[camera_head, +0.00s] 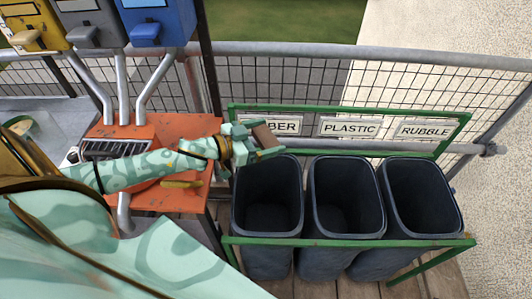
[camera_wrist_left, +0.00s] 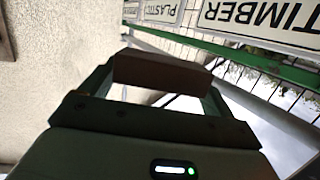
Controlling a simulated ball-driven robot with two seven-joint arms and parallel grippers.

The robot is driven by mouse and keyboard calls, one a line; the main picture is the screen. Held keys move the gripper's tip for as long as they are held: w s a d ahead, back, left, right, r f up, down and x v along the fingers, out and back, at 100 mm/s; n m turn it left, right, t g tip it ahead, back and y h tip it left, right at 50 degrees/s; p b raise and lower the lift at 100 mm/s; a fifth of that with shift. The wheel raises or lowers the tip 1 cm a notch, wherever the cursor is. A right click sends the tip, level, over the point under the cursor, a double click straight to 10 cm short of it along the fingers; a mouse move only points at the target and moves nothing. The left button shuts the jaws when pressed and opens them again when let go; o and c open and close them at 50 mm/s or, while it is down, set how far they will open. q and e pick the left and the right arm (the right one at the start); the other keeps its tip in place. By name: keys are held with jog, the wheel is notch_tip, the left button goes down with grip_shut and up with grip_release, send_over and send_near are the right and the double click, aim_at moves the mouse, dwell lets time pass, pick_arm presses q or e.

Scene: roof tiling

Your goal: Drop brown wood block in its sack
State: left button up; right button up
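My left gripper (camera_head: 264,143) is shut on the brown wood block (camera_head: 264,133). The block also shows between the fingers in the left wrist view (camera_wrist_left: 162,73). The gripper is above the back edge of the leftmost dark sack (camera_head: 240,215), which stands open under the timber sign (camera_head: 289,125). The block and gripper hide the sign's first letters in the head view; the left wrist view shows the full word TIMBER (camera_wrist_left: 262,15). The sack's visible inside looks empty. My right gripper is not in view.
The plastic sack (camera_head: 346,232) and the rubble sack (camera_head: 420,234) stand to the right in the same green frame (camera_head: 350,241). An orange bench (camera_head: 155,199) is at left below yellow, grey and blue boxes. A mesh railing (camera_head: 300,85) runs behind.

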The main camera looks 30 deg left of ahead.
pick_arm(q)
jog(key=shift+o, duration=0.6)
jog(key=shift+r, duration=0.3)
notch_tip(320, 180, up, 3)
jog(key=shift+r+p, duration=0.2)
jog(key=shift+p, duration=0.8)
jog(key=s+d+r+p, duration=0.4)
jog(key=s+d+r, duration=0.3)
jog(key=s, duration=0.5)
notch_tip(320, 180, up, 2)
jog(key=shift+d+p, duration=0.2)
jog(key=shift+p, duration=0.15)
